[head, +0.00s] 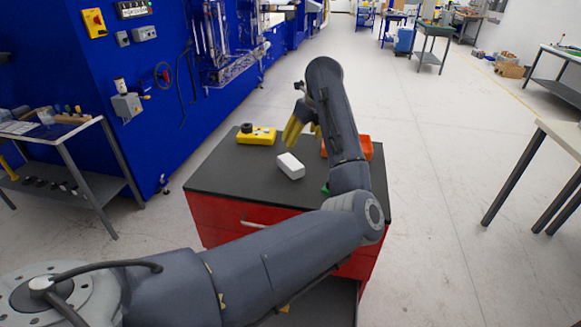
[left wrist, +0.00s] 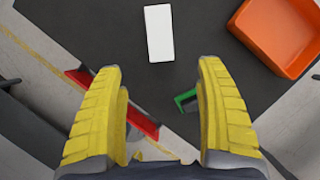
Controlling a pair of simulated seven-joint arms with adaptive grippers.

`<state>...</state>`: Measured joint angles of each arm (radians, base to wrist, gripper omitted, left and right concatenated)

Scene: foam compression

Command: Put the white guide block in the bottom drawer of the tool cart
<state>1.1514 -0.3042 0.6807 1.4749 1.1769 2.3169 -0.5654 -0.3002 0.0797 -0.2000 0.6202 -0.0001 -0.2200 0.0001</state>
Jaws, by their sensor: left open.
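The white guide block (head: 290,166) lies on the dark top of the tool cart (head: 225,181). In the left wrist view the block (left wrist: 159,33) is at the top centre, beyond the fingertips and apart from them. My left gripper (head: 304,131) is above the cart top with its yellow fingers spread and empty; both fingers show in the left wrist view (left wrist: 160,68). The cart has a red front with a pale handle (head: 252,224). Low at the front a dark grey surface (head: 325,303) shows; my arm hides much of it, and I cannot tell whether it is the bottom drawer's inside.
A yellow box with a black knob (head: 257,136) stands at the back left of the cart top. An orange bin (left wrist: 283,35) is at the right, partly behind my arm in the head view. A small green item (left wrist: 187,101) lies near the cart edge. Side tables stand apart.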

